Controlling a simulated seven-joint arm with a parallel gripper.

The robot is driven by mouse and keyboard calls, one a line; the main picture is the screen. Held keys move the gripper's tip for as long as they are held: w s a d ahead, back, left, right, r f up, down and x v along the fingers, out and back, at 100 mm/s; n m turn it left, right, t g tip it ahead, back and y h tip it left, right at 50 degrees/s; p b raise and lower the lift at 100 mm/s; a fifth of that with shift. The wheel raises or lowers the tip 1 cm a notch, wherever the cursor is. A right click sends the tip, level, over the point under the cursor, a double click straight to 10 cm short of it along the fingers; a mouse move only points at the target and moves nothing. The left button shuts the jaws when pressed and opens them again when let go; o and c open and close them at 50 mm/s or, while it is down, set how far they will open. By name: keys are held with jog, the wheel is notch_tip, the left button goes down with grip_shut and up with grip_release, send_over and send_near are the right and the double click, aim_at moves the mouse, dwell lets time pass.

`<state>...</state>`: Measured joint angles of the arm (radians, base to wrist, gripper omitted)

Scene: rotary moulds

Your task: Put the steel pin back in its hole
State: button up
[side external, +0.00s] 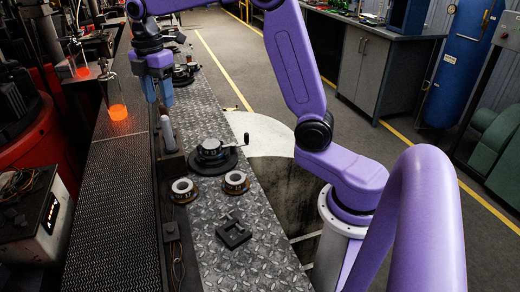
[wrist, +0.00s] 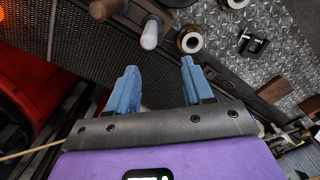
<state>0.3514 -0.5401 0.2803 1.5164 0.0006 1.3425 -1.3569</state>
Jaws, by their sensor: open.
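The steel pin (side external: 168,134) is a grey cylinder standing about upright at a brown block (side external: 173,166) on the bench's left edge. It also shows in the wrist view as a pale round-ended rod (wrist: 150,36), top centre, beside a brown rounded part (wrist: 104,10). The pin's lower end and its hole are hidden; I cannot tell how deep it sits. My gripper (side external: 159,98) has blue fingers, pointing down above the pin and slightly to its left. In the wrist view my gripper (wrist: 158,70) is open, with nothing between its fingers; the pin lies beyond the fingertips.
Two ringed round parts (side external: 183,188) (side external: 236,180), a dark round fixture (side external: 212,154) and a black bracket (side external: 235,234) stand on the chequered metal plate (side external: 245,268).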

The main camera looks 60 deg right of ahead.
jog(key=s+a+f+m, duration=0.1)
jog(key=s+a+f, duration=0.15)
jog(key=s, duration=0.55)
jog(key=s+a+f+m, duration=0.15)
jog(key=s+a, duration=0.25)
jog(key=s, duration=0.4)
jog(key=s+d+f+m, duration=0.1)
jog(key=s+f, duration=0.1)
jog(key=s, duration=0.6)
jog(key=s+d+f+m, duration=0.1)
jog(key=s+d+f, duration=0.1)
jog(key=s, duration=0.7)
jog(key=shift+d+f+m, duration=0.3)
jog(key=shift+f+m, duration=0.05)
jog(key=shift+f, duration=0.1)
